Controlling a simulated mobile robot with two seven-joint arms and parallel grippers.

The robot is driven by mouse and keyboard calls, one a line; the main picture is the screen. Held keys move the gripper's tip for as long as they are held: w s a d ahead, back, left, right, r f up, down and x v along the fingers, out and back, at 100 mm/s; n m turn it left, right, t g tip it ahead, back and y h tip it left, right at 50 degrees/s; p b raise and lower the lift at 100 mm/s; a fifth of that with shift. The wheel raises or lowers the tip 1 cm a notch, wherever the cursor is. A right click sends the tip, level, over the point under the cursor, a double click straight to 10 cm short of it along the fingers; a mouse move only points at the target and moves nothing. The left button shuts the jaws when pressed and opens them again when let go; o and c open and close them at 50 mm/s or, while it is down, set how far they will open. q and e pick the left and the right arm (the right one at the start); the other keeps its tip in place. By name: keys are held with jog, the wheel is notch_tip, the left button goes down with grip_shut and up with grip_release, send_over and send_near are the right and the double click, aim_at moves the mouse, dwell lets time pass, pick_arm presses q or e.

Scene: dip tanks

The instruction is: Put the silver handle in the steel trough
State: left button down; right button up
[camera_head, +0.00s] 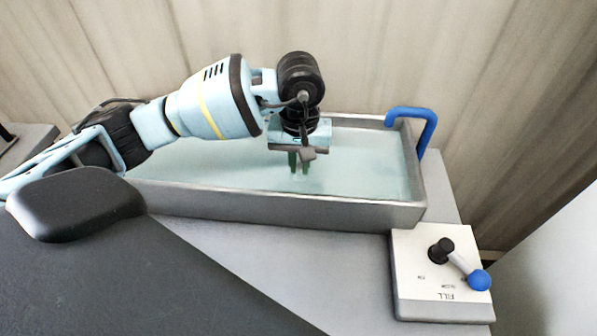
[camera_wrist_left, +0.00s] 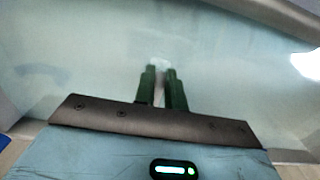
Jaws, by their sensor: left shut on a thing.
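The steel trough (camera_head: 290,208) is a long grey tank filled with pale, cloudy blue-green liquid. My left gripper (camera_head: 300,171) points down over the middle of the trough, its green fingertips at or just in the liquid. The left wrist view shows the gripper's fingers (camera_wrist_left: 161,72) close together, shut on a small pale piece (camera_wrist_left: 160,65) between the tips. This looks like part of the silver handle; the rest of it is hidden by the fingers and liquid. My right gripper is not in view.
A blue bent handle (camera_head: 428,122) rises at the trough's right end. In front right stands a white control box (camera_head: 420,300) marked FILL, with a blue-knobbed lever (camera_head: 479,280). The grey bench (camera_head: 290,262) is bare in front of the trough. A panelled wall stands behind.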

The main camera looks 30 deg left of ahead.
aim_at(299, 167)
pick_arm(q)
jog(key=shift+f, duration=1.8)
jog(key=shift+f, duration=0.2)
jog(key=c, duration=1.5)
grip_release()
jog(key=shift+o, duration=0.2)
jog(key=shift+r, duration=0.2)
notch_tip(299, 167, up, 12)
jog(key=shift+r, duration=0.1)
